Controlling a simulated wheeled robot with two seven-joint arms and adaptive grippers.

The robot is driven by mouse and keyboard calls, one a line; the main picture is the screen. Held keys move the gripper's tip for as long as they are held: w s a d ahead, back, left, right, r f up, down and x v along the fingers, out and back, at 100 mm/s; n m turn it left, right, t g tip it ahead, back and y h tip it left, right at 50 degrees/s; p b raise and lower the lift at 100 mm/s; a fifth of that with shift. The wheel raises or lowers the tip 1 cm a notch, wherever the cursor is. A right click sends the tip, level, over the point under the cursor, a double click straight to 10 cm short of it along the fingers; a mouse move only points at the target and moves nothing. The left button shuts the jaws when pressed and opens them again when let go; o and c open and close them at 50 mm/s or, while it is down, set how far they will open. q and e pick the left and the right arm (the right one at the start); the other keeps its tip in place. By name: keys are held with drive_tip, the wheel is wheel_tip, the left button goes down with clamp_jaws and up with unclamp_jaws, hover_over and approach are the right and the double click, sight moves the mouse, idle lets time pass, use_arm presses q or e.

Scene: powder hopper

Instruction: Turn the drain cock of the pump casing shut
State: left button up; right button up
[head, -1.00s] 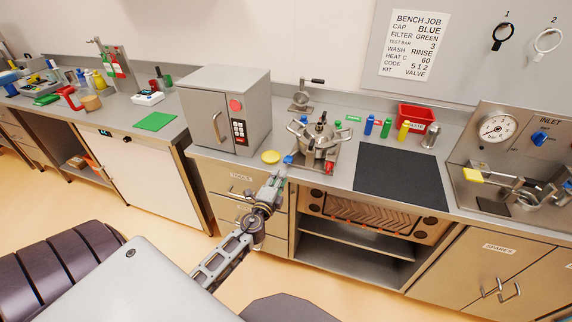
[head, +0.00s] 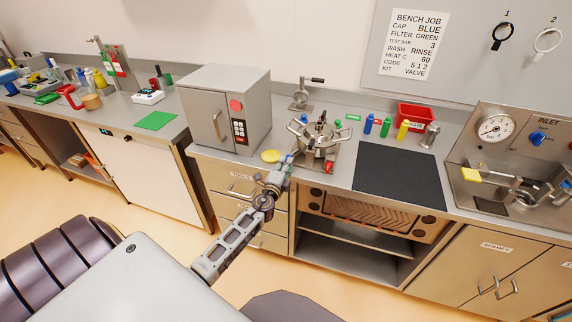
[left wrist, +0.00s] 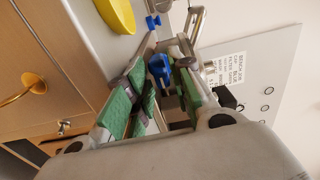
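The pump casing (head: 318,138) is a round metal body with several arms, standing on a plate near the bench's front edge. A blue cock handle (left wrist: 159,66) shows in the left wrist view at its left side. My left gripper (head: 284,163) is at the casing's front left, hiding the blue handle in the head view. In the left wrist view, my left gripper (left wrist: 162,78) is open, its green-padded fingers on either side of the blue handle. I cannot tell whether they touch it. My right gripper is not in view.
A yellow disc (head: 271,156) lies just left of the gripper; it also shows in the left wrist view (left wrist: 119,14). A grey oven-like box (head: 225,108) stands further left. A red part (head: 329,166) sits at the casing's front right. A dark mat (head: 400,181) lies right.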

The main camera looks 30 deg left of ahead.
use_arm(q)
drive_tip(key=shift+w+a, duration=0.1)
drive_tip(key=shift+w, duration=0.25)
clamp_jaws()
